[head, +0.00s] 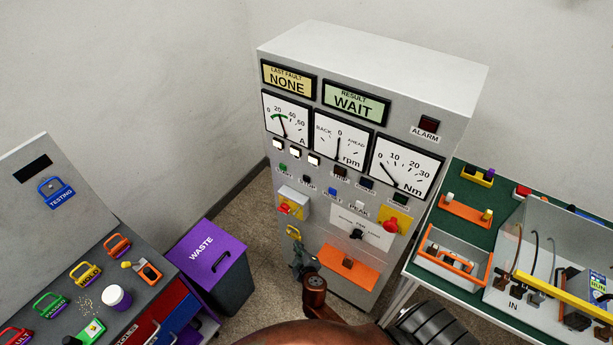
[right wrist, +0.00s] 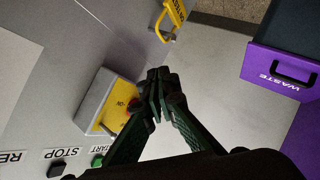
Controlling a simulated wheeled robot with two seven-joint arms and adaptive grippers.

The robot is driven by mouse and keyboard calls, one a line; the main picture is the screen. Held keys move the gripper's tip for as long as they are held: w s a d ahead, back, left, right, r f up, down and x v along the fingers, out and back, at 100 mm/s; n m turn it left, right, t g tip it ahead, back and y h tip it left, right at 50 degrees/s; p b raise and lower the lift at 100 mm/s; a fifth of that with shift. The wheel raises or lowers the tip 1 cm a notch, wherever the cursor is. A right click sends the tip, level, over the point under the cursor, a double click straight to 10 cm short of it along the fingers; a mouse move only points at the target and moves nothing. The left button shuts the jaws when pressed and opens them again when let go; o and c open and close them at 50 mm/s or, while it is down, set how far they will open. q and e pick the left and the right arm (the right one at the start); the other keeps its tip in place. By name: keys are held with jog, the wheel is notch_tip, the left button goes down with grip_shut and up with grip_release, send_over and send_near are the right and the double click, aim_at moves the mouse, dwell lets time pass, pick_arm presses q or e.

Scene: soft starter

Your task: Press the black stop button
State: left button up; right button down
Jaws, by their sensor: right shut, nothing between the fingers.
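The black stop button (head: 307,179) sits on the front of the grey cabinet, between the green start button and the blue reset button. In the right wrist view the stop button (right wrist: 57,169) shows at the lower left beside its STOP label. My right gripper (head: 297,247) is shut and empty, low in front of the cabinet and below the button row. In the right wrist view its closed fingertips (right wrist: 158,82) overlap the edge of a yellow switch plate; I cannot tell whether they touch it. My left gripper is not in view.
The yellow plate with a red knob (head: 286,208) projects from the cabinet below the buttons. A purple waste bin (head: 207,250) and a sloped desk stand left. A green bench (head: 480,213) stands right.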

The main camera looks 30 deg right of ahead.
aim_at(307, 179)
jog(key=w+r+t+h+p, duration=0.1)
jog(key=w+r+t, duration=0.1)
jog(key=r, duration=1)
jog(key=w+r+t+h+p, duration=0.1)
jog(key=w+r+t+p, duration=0.1)
jog(key=r, duration=0.9)
jog(key=shift+w+a+r, duration=0.35)
jog(key=w+d, duration=0.3)
jog(key=d, duration=0.5)
jog(key=shift+w, duration=0.2)
jog(key=shift+d, duration=0.15)
jog(key=shift+w+d, duration=0.2)
jog(key=shift+d, duration=0.1)
